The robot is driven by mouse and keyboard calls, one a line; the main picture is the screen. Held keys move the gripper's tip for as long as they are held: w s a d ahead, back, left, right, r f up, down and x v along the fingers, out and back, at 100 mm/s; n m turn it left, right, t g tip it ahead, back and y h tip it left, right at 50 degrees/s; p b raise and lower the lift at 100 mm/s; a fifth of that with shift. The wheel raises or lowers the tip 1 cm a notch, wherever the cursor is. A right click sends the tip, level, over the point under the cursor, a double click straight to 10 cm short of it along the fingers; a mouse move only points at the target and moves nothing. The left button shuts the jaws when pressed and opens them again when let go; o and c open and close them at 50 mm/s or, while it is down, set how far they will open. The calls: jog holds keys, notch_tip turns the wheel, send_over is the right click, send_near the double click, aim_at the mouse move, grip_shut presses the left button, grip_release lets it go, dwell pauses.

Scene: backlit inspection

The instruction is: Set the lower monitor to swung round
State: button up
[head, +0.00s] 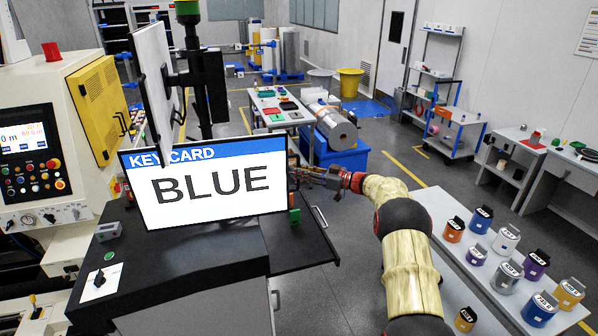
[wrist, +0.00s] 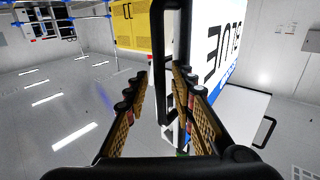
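The lower monitor (head: 212,187) shows a white screen with "KEYCARD BLUE" and a blue top band, facing my head camera and slightly angled. In the wrist view its screen (wrist: 222,50) appears upside down at the upper right. My gripper (head: 297,175) is at the monitor's right edge. In the wrist view my gripper (wrist: 160,75) has its fingers apart, with a black upright handle or edge bar (wrist: 158,60) of the monitor between or just beyond them. I see no clear contact. The upper monitor (head: 157,75) is turned nearly edge-on above.
A black console (head: 190,275) lies under the monitor, with a pulled-out drawer or shelf (head: 300,247) at its right. A control machine with a yellow box (head: 100,100) stands at left. A white table (head: 455,250) with several labelled canisters is at right.

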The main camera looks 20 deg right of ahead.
jog(key=v, duration=1.2)
dwell(0.3)
